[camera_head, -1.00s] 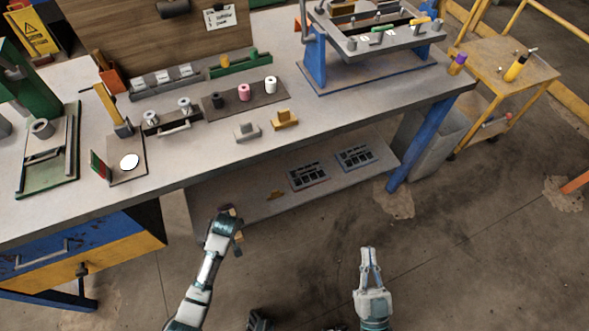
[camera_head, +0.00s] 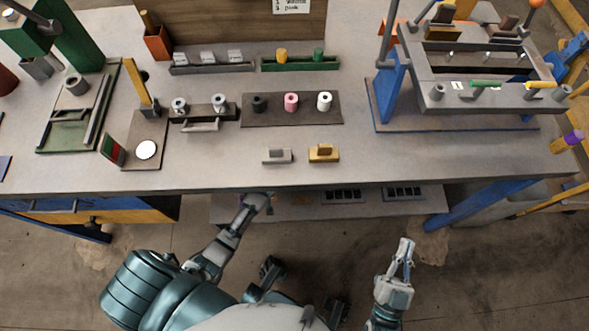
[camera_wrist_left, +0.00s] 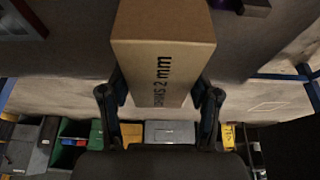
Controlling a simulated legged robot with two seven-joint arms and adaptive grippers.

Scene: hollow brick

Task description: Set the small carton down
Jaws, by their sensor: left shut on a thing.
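The small carton (camera_wrist_left: 165,70) is a brown cardboard box with dark print reading "2 mm" on its side. In the left wrist view it sits between the two fingers of my left gripper (camera_wrist_left: 160,104), which is shut on it. In the head view my left gripper (camera_head: 262,199) is at the front edge of the workbench, low by the under-shelf. The carton cannot be made out clearly there. Whether it touches any surface cannot be told. My right gripper (camera_head: 405,246) is in front of the bench, empty, its fingers together.
The workbench (camera_head: 380,170) spans the view, with fixtures, spools and small blocks on top. Its lower shelf (camera_head: 345,210) holds dark slotted panels (camera_head: 343,194). A blue leg (camera_head: 480,205) stands at the right. Open floor lies in front.

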